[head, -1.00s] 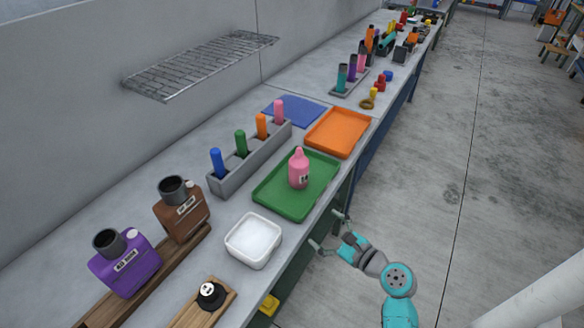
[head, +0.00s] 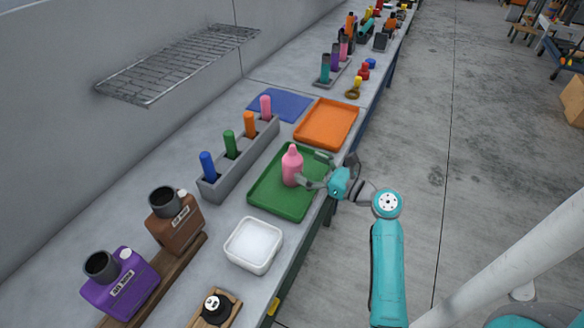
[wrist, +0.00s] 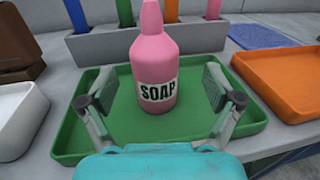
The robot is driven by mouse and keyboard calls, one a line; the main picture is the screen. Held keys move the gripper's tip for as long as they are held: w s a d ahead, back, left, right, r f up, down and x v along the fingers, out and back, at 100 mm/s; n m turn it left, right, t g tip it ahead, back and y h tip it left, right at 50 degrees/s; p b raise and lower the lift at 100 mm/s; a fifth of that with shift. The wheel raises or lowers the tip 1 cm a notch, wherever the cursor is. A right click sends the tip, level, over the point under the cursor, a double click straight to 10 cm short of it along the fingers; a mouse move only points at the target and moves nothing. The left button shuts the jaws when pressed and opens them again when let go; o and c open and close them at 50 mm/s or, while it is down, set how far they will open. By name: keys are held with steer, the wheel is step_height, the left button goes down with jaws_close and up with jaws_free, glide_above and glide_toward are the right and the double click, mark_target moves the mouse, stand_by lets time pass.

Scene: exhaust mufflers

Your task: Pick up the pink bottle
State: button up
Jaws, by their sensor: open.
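The pink bottle (head: 292,168) stands upright on the green tray (head: 262,196). In the wrist view the bottle (wrist: 153,62) shows a white label reading SOAP and faces my gripper. My gripper (wrist: 156,92) is open, with one finger on each side of the bottle's lower body. Gaps show between the fingers and the bottle in the wrist view. In the head view my gripper (head: 312,170) reaches in over the tray from the right.
A grey rack (head: 240,162) with several coloured pegs stands behind the green tray. An orange tray (head: 327,123) lies beyond it and a white container (head: 253,245) sits in front. Purple (head: 120,288) and brown (head: 174,222) jugs stand nearer on the bench.

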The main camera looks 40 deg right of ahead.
mark_target(292, 162)
steer(key=shift+w+a+f, duration=0.1)
steer(key=shift+w+a, duration=0.2)
steer(key=shift+w, duration=0.55)
steer(key=shift+w+a+r, duration=0.1)
steer(key=shift+w+a, duration=0.2)
steer(key=shift+w, duration=0.6)
steer(key=shift+w+a+f, duration=0.1)
steer(key=shift+w+a, duration=0.2)
steer(key=shift+w, duration=0.55)
steer(key=c, duration=1.3)
